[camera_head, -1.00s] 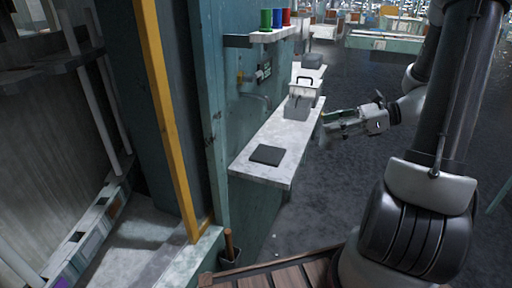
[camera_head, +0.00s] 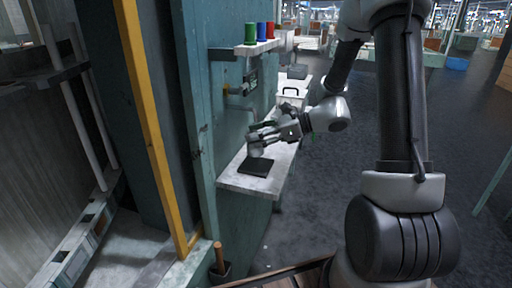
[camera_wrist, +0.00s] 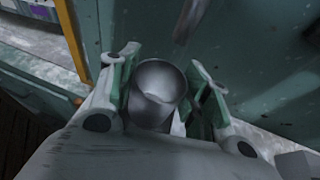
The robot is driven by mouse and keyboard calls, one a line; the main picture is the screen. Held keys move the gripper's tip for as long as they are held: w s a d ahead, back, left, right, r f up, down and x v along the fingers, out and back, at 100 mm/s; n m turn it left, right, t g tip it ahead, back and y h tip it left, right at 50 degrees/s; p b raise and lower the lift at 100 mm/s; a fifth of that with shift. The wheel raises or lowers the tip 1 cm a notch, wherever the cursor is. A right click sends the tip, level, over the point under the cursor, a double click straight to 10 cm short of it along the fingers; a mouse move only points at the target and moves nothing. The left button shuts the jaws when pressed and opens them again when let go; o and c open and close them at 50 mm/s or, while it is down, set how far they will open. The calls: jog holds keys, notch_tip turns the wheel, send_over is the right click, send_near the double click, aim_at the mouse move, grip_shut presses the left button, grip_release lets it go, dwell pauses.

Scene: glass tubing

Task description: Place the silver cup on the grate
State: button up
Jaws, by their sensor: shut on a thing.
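The silver cup (camera_wrist: 155,90) sits upright between the two fingers of my gripper (camera_wrist: 168,92) in the wrist view, its open mouth facing the camera. In the head view, my gripper (camera_head: 262,136) reaches over the counter. The cup (camera_head: 256,150) shows small and pale under the fingers, just above the back edge of a dark square plate, which looks like the grate (camera_head: 256,168). I cannot tell whether the cup touches it. The grate's front part is bare.
The narrow marble counter (camera_head: 232,180) runs along the teal wall. A white box with a dark handle (camera_head: 291,97) stands farther back on it. Green (camera_head: 250,33), blue (camera_head: 261,31) and red (camera_head: 270,29) cups stand on a shelf above. A faucet (camera_head: 240,109) juts from the wall.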

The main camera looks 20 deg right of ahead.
aim_at(257, 153)
notch_tip(257, 153, down, 4)
jog(key=shift+r, duration=0.15)
jog(key=shift+w+a+f, duration=0.1)
jog(key=shift+f, duration=0.1)
jog(key=shift+f, duration=0.1)
jog(key=o, duration=1.1)
jog(key=shift+o, duration=0.2)
